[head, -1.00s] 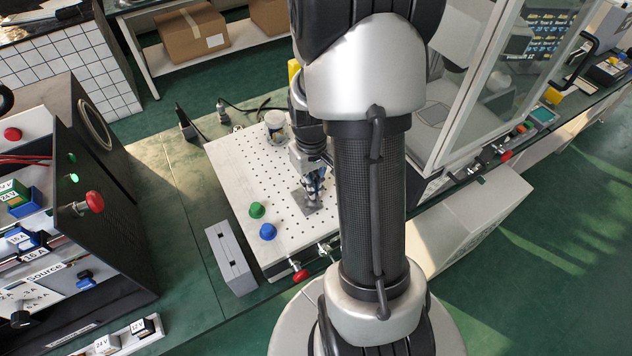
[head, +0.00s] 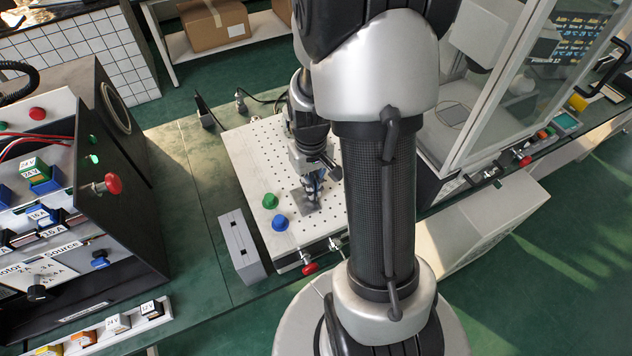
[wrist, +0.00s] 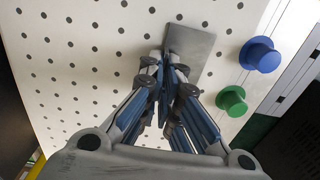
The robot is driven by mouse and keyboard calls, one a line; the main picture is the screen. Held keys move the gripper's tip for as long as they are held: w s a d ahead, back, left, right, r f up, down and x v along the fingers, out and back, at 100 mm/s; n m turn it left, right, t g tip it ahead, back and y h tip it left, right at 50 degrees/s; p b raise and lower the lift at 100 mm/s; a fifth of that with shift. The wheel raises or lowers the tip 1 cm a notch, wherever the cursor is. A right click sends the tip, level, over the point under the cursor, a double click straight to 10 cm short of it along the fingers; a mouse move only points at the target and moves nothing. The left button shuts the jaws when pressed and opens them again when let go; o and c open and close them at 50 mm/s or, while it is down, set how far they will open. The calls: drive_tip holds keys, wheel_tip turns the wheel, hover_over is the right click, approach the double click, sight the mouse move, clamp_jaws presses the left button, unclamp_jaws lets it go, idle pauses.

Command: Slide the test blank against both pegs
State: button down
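The test blank is a flat grey metal plate (head: 301,197) lying on the white perforated board (head: 250,150). It also shows in the wrist view (wrist: 192,50), under and beyond the fingertips. The green peg (head: 270,201) and blue peg (head: 280,223) stand upright to the left of the blank in the head view. In the wrist view the blue peg (wrist: 260,55) and green peg (wrist: 231,101) are to its right, with a gap of bare board between. My gripper (head: 312,201) points down at the blank, fingertips together (wrist: 167,68); whether they touch it is unclear.
A light grey slotted block (head: 241,246) stands left of the board. A red knob (head: 309,269) is at the board's front edge. A glass-sided cabinet (head: 480,90) is on the right, and a dark panel unit with a red button (head: 112,184) on the left.

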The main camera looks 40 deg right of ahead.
sight(297, 198)
drive_tip(key=shift+w+a, duration=0.25)
drive_tip(key=shift+a, duration=0.75)
drive_tip(key=shift+w+a, duration=0.25)
drive_tip(key=shift+a, duration=0.75)
drive_tip(key=c, duration=1.7)
unclamp_jaws()
drive_tip(key=shift+r, duration=0.1)
wheel_tip(297, 198, up, 12)
drive_tip(key=shift+f, duration=0.1)
